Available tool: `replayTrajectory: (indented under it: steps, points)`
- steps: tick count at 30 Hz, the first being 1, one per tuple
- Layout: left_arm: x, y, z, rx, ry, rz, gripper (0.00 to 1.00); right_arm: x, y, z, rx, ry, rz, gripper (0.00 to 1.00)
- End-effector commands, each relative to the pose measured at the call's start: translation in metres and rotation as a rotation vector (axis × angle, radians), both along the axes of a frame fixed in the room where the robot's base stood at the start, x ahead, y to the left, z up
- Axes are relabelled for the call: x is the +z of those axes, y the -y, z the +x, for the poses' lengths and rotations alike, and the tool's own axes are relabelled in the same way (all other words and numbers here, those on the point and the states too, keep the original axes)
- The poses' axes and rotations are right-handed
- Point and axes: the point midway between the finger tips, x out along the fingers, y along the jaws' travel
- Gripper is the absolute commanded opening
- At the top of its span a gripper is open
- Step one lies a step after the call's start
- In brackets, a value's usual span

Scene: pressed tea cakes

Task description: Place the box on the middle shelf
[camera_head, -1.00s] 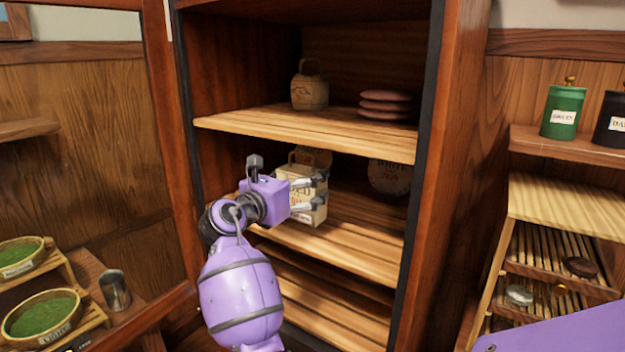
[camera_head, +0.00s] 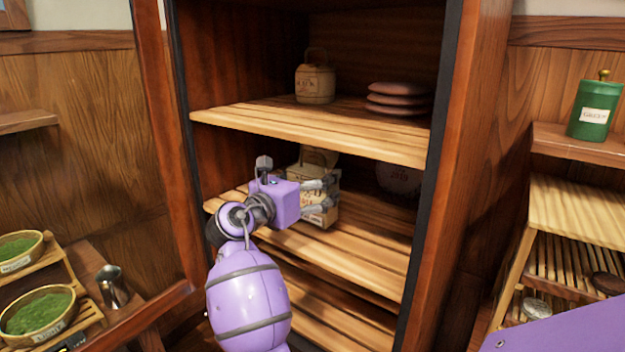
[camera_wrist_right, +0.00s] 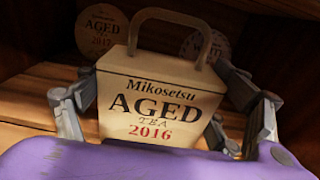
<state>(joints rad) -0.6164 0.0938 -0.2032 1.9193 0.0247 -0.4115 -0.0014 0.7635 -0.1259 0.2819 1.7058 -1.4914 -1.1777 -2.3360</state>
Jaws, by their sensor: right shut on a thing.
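The box (camera_head: 317,214) is a pale tan carton with a loop handle. Its label in the right wrist view (camera_wrist_right: 153,108) reads "Mikosetsu AGED TEA 2016". My right gripper (camera_head: 322,198) is shut on it, with fingers on both sides in the wrist view. The box is nearly upright in the opening over the middle shelf (camera_head: 365,248). I cannot tell whether its base touches the boards. My left gripper is not in view.
Round labelled tea cakes stand behind the box, one at the left (camera_wrist_right: 88,38) and one at the right (camera_head: 399,178). The upper shelf (camera_head: 240,117) holds a handled box (camera_head: 315,85) and stacked flat packets (camera_head: 398,100). The cabinet's right side post (camera_head: 443,170) borders the opening.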

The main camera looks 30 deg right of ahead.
Motion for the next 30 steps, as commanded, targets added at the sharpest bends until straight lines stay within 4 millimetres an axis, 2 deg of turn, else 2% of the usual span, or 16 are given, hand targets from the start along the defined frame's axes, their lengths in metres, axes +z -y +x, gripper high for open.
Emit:
replayTrajectory:
  steps: [3, 4, 6, 20, 23, 30]
  points:
    - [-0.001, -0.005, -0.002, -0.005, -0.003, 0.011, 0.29, -0.004, 0.000, 0.000, 0.000, -0.001, -0.001, 0.55]
    - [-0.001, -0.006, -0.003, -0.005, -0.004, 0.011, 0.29, -0.004, 0.000, 0.000, 0.000, -0.001, 0.000, 0.89]
    - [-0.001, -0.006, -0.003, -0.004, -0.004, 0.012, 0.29, -0.004, 0.000, 0.000, 0.000, -0.001, 0.000, 0.99]
    - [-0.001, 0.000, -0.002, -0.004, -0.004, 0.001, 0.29, 0.001, 0.000, 0.000, 0.000, 0.000, 0.000, 1.00]
    - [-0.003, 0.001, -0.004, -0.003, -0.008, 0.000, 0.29, -0.001, -0.011, -0.004, 0.002, -0.002, 0.000, 1.00]
    - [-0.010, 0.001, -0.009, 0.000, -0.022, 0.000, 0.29, -0.003, -0.058, -0.023, 0.002, -0.004, 0.003, 1.00]
